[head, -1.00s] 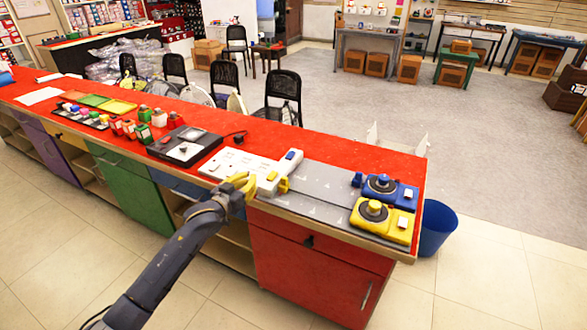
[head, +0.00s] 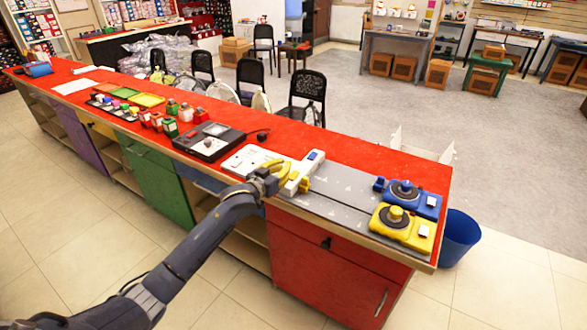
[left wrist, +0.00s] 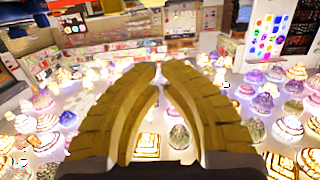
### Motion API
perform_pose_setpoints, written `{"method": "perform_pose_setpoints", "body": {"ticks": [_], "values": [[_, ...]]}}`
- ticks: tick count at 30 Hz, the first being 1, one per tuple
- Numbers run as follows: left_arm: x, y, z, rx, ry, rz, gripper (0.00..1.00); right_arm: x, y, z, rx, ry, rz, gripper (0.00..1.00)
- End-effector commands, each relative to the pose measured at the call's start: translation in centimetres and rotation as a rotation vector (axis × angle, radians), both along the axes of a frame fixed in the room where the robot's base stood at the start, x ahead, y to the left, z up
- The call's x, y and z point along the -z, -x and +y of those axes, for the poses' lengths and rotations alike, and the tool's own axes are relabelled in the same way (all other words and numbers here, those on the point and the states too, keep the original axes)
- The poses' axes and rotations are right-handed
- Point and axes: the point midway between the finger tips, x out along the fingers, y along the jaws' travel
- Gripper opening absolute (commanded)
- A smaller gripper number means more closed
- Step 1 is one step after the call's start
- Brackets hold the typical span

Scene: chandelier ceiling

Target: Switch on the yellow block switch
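The yellow block (head: 404,228) sits at the right end of the red counter, with a dark round plate, a yellow knob and a small white switch on top. A matching blue block (head: 409,197) is just behind it. My left gripper (head: 279,172), with yellow fingers, is left of both blocks, beside a white bar-shaped device (head: 303,172). In the left wrist view its fingers (left wrist: 160,68) curve together, tips nearly meeting, with nothing seen between them. I cannot tell whether it touches the white device. My right gripper is out of view.
A grey panel (head: 350,193) lies between the white device and the blocks. A white panel (head: 247,160) and a black box (head: 208,141) are to the left. A blue bin (head: 459,238) stands past the counter's right end. The wrist view shows many small glowing domed items.

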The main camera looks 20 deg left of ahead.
Motion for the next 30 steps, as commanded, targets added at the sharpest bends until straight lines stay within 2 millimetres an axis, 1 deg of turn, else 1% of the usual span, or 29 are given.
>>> {"method": "perform_pose_setpoints", "body": {"ticks": [1, 3, 9, 11, 12, 18, 24, 30], "values": [[0.0, -1.0, -0.3, 0.0, 0.0, 0.0, 0.0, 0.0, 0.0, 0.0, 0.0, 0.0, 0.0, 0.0], [0.2, -2.2, -0.6, -0.001, 0.0, 0.0, 0.0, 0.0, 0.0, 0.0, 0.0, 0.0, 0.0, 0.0], [0.5, -5.2, -1.4, 0.0, -0.001, 0.0, 0.0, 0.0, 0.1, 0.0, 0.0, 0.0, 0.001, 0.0], [0.6, -5.9, -1.6, 0.0, -0.001, 0.001, 0.0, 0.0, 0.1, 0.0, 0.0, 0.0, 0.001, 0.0], [1.5, -5.8, -1.6, 0.0, -0.001, 0.004, 0.0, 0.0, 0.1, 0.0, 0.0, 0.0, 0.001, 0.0], [3.5, -6.1, -1.6, 0.0, -0.001, 0.002, 0.0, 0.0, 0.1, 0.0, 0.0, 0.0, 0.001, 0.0], [4.5, -6.2, -1.7, 0.0, -0.001, 0.002, 0.0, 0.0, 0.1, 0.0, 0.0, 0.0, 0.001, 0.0], [4.6, -6.2, -1.7, 0.0, -0.001, 0.0, 0.0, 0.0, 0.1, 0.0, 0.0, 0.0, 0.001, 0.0]]}}
